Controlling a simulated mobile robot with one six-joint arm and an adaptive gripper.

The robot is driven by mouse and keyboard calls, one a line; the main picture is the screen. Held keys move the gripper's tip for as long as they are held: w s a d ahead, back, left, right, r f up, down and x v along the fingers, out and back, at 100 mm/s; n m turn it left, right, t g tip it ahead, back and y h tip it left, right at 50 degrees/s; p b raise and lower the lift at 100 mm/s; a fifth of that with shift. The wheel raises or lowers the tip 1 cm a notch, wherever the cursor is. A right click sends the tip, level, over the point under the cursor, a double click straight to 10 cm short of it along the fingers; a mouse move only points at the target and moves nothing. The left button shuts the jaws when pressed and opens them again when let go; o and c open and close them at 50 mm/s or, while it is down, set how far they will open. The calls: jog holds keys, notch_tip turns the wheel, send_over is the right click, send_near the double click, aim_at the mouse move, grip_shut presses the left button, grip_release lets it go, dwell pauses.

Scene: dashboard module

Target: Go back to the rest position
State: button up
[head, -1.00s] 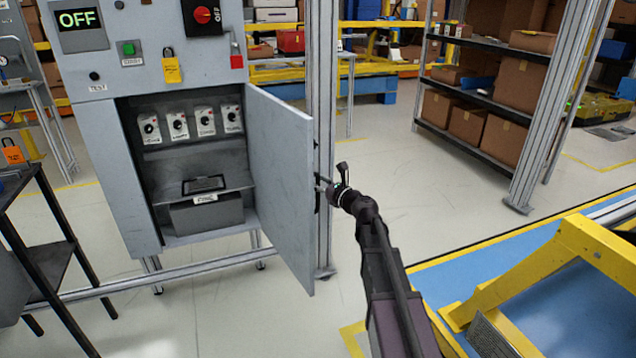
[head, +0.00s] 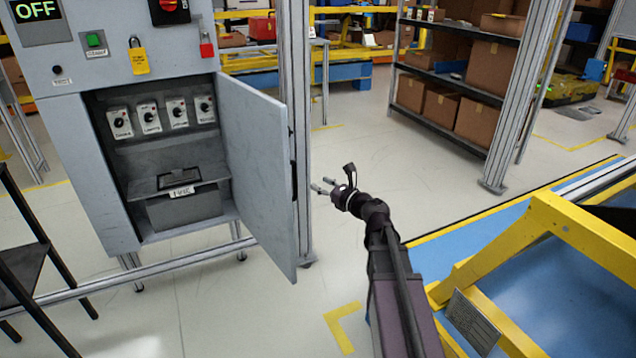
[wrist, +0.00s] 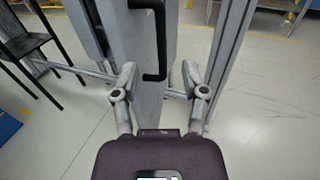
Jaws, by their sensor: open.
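My gripper (head: 322,187) is open and empty in the head view, just right of the open cabinet door (head: 262,170) and apart from it. In the wrist view my gripper (wrist: 157,80) shows its two fingers spread, with the door's edge and its black handle (wrist: 161,45) beyond them. The grey cabinet (head: 98,215) stands at left with its door swung open. Inside are several white knob switches (head: 150,117) and a dark grey box (head: 185,208) with a label.
A metal post (head: 297,60) stands right behind the door. A yellow frame (head: 590,240) on a blue platform lies to the right of my arm. A black table (head: 40,250) is at far left. Shelves with cardboard boxes (head: 497,70) stand behind. The floor between door and shelves is clear.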

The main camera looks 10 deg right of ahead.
dwell(0.4)
jog(key=d+m+t+h, duration=0.3)
jog(key=d+m+h, duration=0.4)
jog(key=m+h, duration=0.85)
jog(key=s+d+f+m+g, duration=0.25)
jog(key=f+m+g, duration=0.3)
jog(key=m, duration=0.85)
jog(key=s+a+f+m+g+y, duration=0.3)
jog(key=s+a+f+m+g, duration=0.35)
jog(key=s, duration=0.35)
jog(key=s+a+f+m+g+y, duration=0.3)
jog(key=s+a+f+m+g, duration=0.4)
jog(key=s, duration=0.3)
notch_tip(320, 180, up, 37)
jog(key=p, duration=3.7)
jog(key=shift+a+r+n+t, duration=0.15)
jog(key=shift+a+n+t, duration=0.15)
jog(key=shift+t, duration=0.1)
